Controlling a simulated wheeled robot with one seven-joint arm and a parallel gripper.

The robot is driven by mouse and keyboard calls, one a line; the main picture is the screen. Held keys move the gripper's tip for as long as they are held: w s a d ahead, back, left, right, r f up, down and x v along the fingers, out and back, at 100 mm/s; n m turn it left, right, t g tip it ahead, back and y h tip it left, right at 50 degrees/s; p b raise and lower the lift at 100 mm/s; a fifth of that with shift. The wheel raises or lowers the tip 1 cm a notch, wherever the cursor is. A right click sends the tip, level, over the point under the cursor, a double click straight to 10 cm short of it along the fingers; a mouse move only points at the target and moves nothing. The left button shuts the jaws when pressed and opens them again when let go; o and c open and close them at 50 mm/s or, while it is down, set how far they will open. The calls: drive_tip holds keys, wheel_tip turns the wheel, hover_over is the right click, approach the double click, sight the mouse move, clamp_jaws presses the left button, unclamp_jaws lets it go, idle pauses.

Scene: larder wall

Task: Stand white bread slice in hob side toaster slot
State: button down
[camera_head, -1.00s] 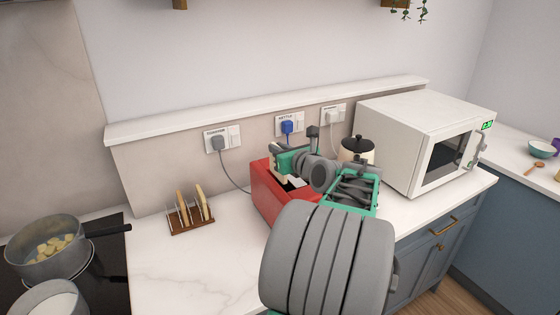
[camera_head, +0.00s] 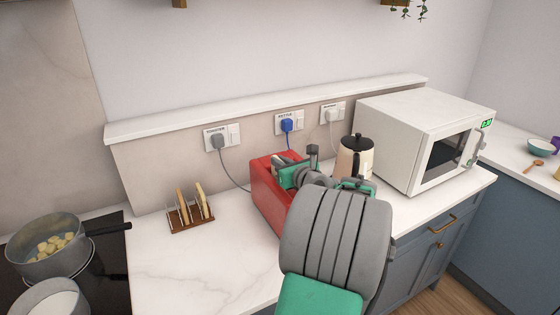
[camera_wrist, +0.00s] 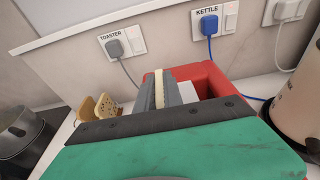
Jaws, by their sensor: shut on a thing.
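The red toaster (camera_head: 264,196) stands on the counter, and its rim also shows in the wrist view (camera_wrist: 212,76). My gripper (camera_head: 284,173) is at the top of the toaster, its jaws shut on a pale bread slice (camera_wrist: 159,88). In the wrist view the slice is upright, edge-on between the grey fingers, at the toaster's left part, the side towards the hob (camera_head: 95,268). The slice's lower part and the slot under it are hidden, so I cannot tell how deep it sits. A whitish patch (camera_wrist: 187,92) shows right of the fingers.
A wooden rack (camera_head: 190,218) with bread slices stands left of the toaster. A cream kettle (camera_head: 354,158) stands close on the right, before the white microwave (camera_head: 410,135). Pots sit on the hob. Counter between rack and toaster is clear.

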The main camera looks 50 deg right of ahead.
drive_tip(key=shift+f, duration=0.25)
drive_tip(key=c, duration=1.5)
unclamp_jaws()
drive_tip(key=shift+r, duration=0.1)
